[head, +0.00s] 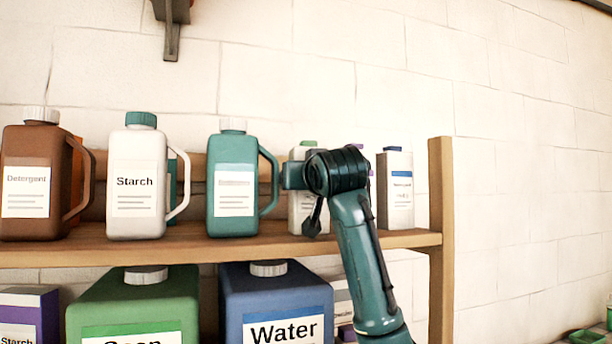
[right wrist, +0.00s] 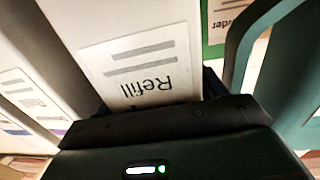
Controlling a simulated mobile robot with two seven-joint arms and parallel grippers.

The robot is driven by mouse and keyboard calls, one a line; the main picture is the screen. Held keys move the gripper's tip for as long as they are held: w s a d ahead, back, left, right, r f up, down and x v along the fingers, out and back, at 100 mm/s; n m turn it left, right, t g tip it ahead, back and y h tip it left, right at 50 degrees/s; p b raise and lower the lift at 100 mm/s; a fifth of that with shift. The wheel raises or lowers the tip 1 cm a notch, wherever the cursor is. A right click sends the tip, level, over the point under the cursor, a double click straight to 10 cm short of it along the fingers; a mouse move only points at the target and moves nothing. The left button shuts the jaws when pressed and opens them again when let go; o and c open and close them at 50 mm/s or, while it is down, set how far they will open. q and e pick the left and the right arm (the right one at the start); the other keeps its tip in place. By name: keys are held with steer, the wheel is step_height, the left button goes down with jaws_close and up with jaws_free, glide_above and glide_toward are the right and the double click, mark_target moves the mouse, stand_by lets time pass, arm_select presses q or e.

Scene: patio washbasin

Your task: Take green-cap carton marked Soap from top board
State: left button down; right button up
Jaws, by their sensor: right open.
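A white carton with a green cap (head: 300,153) stands on the top board, partly hidden by my right wrist. Its label cannot be read in the head view. In the right wrist view, which is upside down, a white carton (right wrist: 105,22) fills the middle; its label shows "Refill", and the line next to my gripper is covered. The word Soap cannot be seen on it. My right gripper (head: 297,178) is open, close in front of this carton; in the wrist view its jaws (right wrist: 155,108) are at the label. Contact cannot be told. My left gripper is not in view.
A teal jug (head: 232,165) stands close left of the carton, its handle (right wrist: 240,55) near my gripper. Starch (head: 137,165) and Detergent (head: 30,155) jugs stand further left. Large jugs fill the board below.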

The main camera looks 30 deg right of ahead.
steer(key=c, duration=1.2)
